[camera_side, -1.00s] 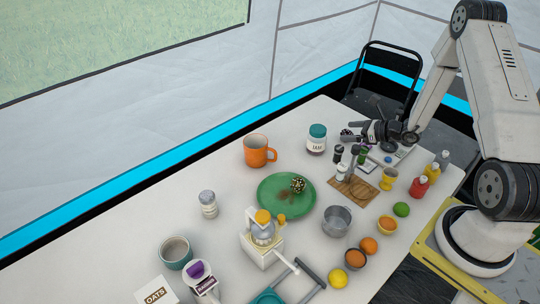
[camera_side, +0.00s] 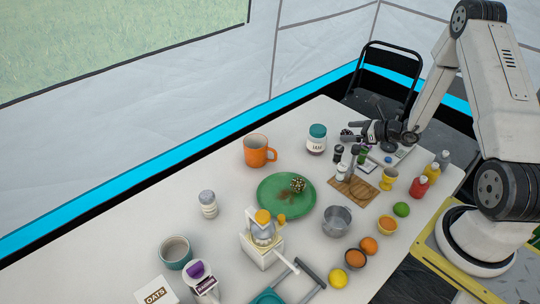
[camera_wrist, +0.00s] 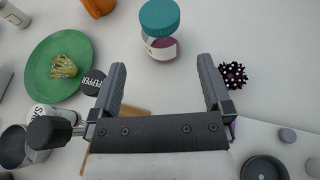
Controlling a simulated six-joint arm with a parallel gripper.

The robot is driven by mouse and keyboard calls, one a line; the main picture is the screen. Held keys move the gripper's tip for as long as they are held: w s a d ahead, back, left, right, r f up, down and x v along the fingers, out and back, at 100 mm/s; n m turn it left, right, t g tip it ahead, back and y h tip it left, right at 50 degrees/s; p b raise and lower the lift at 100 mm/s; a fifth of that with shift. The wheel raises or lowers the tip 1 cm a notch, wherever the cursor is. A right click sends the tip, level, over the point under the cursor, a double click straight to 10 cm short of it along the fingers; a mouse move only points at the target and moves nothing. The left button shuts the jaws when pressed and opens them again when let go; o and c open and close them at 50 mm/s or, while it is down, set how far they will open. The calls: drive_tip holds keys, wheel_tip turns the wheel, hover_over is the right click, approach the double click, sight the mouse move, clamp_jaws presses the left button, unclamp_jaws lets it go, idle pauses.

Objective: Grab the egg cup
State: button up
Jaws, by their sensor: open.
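A small yellow stemmed cup (camera_side: 389,179), which looks like the egg cup, stands upright at the right of the table, beside the wooden board. It does not show in the wrist view. My gripper (camera_side: 352,137) is at the back right of the table, behind the shakers and apart from the cup. In the wrist view my gripper (camera_wrist: 162,72) has its two fingers wide apart with nothing between them; the white table lies beyond.
A teal-lidded jar (camera_side: 317,139), salt and pepper shakers (camera_side: 342,171) and a wooden board (camera_side: 353,189) are near my gripper. Red (camera_side: 431,173) and yellow (camera_side: 442,159) bottles stand right of the cup.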

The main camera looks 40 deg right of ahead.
drive_tip(key=shift+r, duration=0.1)
wheel_tip(320, 180, up, 11)
drive_tip(key=n+g+h, duration=0.3)
drive_tip(key=n+g, duration=0.9)
drive_tip(key=g, duration=0.1)
hover_over(388, 179)
drive_tip(key=d, duration=0.3)
drive_tip(key=f, duration=1.2)
drive_tip(key=shift+w, duration=0.2)
drive_tip(key=shift+a+f, duration=0.2)
drive_tip(key=shift+f, duration=1.1)
drive_tip(key=shift+f, duration=0.1)
